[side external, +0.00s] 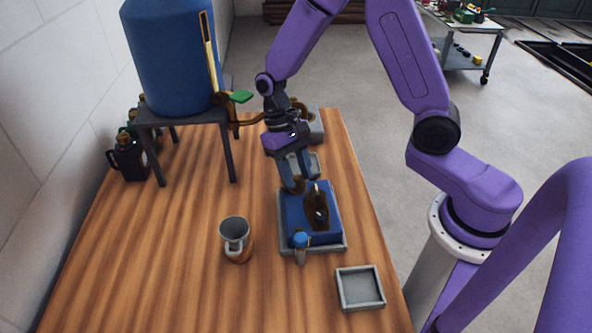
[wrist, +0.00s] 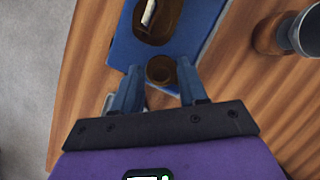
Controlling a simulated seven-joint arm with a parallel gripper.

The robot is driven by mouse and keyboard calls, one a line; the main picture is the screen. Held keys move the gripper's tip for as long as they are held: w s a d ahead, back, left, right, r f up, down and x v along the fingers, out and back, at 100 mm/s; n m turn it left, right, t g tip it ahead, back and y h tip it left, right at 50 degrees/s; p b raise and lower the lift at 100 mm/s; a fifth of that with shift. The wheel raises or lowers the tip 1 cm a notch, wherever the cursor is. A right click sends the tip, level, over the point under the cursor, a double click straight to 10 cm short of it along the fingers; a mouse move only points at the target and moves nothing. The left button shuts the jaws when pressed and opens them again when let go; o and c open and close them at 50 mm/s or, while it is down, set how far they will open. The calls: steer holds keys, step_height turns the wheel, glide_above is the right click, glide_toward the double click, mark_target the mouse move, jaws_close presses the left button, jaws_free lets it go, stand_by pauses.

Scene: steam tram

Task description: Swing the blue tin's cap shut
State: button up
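A flat blue tin (side external: 293,214) sits on a grey tray on the wooden table. It also fills the top of the wrist view (wrist: 125,50). A dark brown oval part (wrist: 165,22) with a pale strip inside shows on its top face. A smaller round brown piece, which looks like the cap (wrist: 160,69), lies near the tin's edge, nearer my gripper; its exact tilt is hard to judge. My gripper (side external: 298,184) is low over the tin's far end. In the wrist view its two blue fingers (wrist: 160,80) are apart, with the round piece just beyond and between their tips; contact cannot be told.
A small bottle with a blue top (side external: 300,242) stands at the tin's near edge. A metal mug (side external: 236,240) is to the left, a small empty square tray (side external: 360,288) to the near right. A blue barrel (side external: 172,55) on a stand is at back left.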

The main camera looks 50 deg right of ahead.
jaws_close()
steer(key=shift+w+n, duration=0.1)
steer(key=shift+n, duration=0.3)
steer(key=shift+o, duration=1.2)
jaws_free()
steer(key=shift+r, duration=0.1)
steer(key=a+v, duration=0.1)
steer(key=v, duration=1.6)
steer(key=shift+d+r, duration=0.2)
steer(key=shift+d, duration=0.1)
